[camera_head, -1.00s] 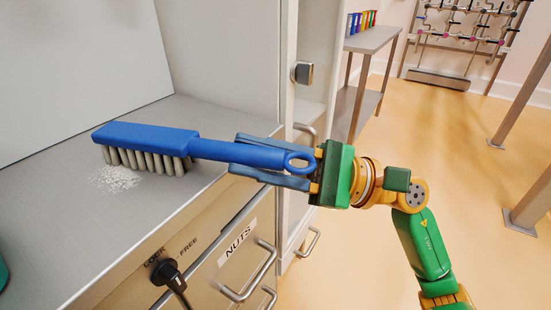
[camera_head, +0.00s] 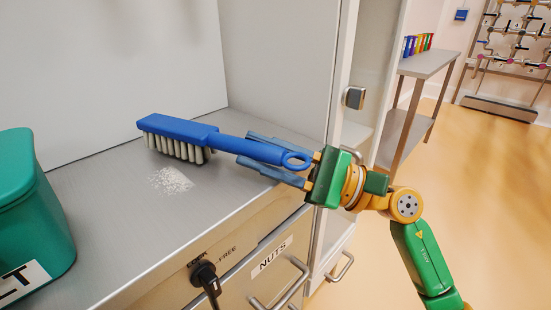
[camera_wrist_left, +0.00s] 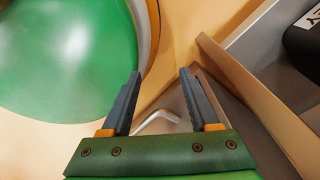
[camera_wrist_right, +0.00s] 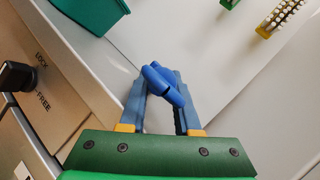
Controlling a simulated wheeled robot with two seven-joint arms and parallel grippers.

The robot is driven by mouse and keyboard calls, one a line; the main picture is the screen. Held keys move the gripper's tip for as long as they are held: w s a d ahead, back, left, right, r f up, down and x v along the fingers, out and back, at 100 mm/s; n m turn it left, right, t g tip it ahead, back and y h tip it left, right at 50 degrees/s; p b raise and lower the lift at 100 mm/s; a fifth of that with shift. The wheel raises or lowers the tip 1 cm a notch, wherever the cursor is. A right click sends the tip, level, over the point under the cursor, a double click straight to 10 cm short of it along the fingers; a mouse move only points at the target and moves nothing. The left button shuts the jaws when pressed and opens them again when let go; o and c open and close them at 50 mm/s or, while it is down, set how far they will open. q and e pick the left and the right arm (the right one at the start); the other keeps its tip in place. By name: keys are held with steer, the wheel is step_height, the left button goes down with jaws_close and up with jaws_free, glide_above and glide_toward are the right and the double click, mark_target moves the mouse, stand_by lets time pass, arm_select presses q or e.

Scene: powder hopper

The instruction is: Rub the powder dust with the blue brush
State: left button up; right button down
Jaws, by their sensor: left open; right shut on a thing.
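The blue brush (camera_head: 180,130) with pale bristles is in the head view, over the grey metal counter. My right gripper (camera_head: 262,150) is shut on its handle, which also shows between the fingers in the right wrist view (camera_wrist_right: 162,84). The powder dust (camera_head: 171,181) is a white speckled patch on the counter, just in front of the bristles and apart from them in the picture. I cannot tell whether the bristles touch the counter. My left gripper (camera_wrist_left: 160,95) is open and empty in the left wrist view; it is not in the head view.
A green bin (camera_head: 30,220) stands on the counter at the left. The counter's front has a black lock knob (camera_head: 204,274) and a drawer labelled NUTS (camera_head: 272,257). A cabinet wall bounds the back and right. A shelf table (camera_head: 428,62) stands farther right.

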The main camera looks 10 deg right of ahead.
steer(key=shift+w+a+f, duration=0.1)
steer(key=shift+f, duration=0.05)
steer(key=r+p, duration=0.1)
steer(key=r, duration=0.1)
steer(key=r+p, duration=0.2)
steer(key=w+r+p, duration=0.1)
steer(key=r, duration=0.1)
steer(key=shift+a+p, duration=0.3)
steer(key=shift+p, duration=0.1)
steer(key=shift+s+d, duration=0.1)
steer(key=shift+s, duration=0.05)
steer(key=shift+f, duration=0.1)
step_height(320, 180, up, 3)
steer(key=shift+r+p, duration=0.1)
steer(key=shift+p, duration=0.85)
steer(key=shift+d, duration=0.1)
